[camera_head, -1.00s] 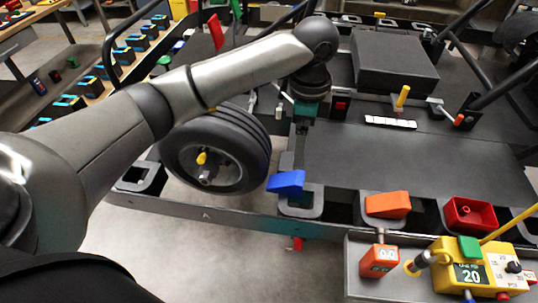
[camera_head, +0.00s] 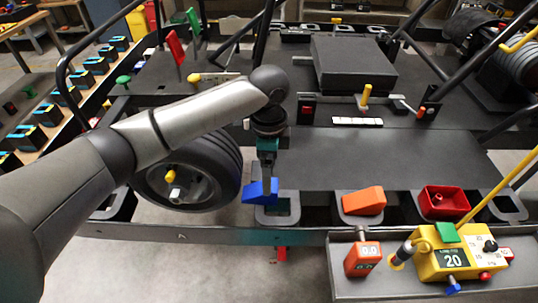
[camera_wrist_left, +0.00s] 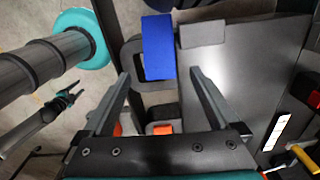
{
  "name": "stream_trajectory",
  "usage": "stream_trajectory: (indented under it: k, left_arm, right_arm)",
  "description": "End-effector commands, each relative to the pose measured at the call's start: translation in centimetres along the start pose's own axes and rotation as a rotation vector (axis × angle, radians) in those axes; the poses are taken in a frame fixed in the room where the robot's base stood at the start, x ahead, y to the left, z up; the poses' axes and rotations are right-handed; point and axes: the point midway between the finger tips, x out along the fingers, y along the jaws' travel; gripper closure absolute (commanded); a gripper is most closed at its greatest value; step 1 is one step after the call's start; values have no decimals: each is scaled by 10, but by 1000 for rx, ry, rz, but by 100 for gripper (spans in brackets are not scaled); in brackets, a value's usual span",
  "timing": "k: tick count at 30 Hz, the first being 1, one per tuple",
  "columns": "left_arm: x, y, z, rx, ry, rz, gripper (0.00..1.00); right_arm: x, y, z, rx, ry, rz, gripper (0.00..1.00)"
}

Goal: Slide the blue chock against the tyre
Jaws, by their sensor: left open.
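The blue chock (camera_head: 260,191) rests at the left rim of a grey square holder (camera_head: 282,213) on the kart stand's front edge. It stands to the right of the black tyre (camera_head: 225,165), with a small gap between them. My left gripper (camera_head: 267,176) points down right at the chock. In the left wrist view the blue chock (camera_wrist_left: 158,45) lies between and just beyond the two open fingers (camera_wrist_left: 160,76), with room on both sides. I cannot tell whether a finger touches it. My right gripper is not in view.
An orange wedge (camera_head: 364,201) and a red tray (camera_head: 444,201) sit to the right along the front edge. A yellow box with a dial (camera_head: 455,262) and an orange gauge (camera_head: 362,260) stand on the lower shelf. The flat dark panel (camera_head: 370,155) behind is clear.

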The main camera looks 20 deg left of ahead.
Motion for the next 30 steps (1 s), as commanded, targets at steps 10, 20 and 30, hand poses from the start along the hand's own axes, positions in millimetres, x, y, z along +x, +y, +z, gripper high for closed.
stream_trajectory:
  k: [10,20,30]
  left_arm:
    - [62,1,0,1,0,2,5]
    - [77,0,0,1,0,0,5]
    - [76,0,0,1,0,0,22]
  right_arm:
    - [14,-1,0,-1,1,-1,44]
    - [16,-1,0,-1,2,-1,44]
    - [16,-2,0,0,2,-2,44]
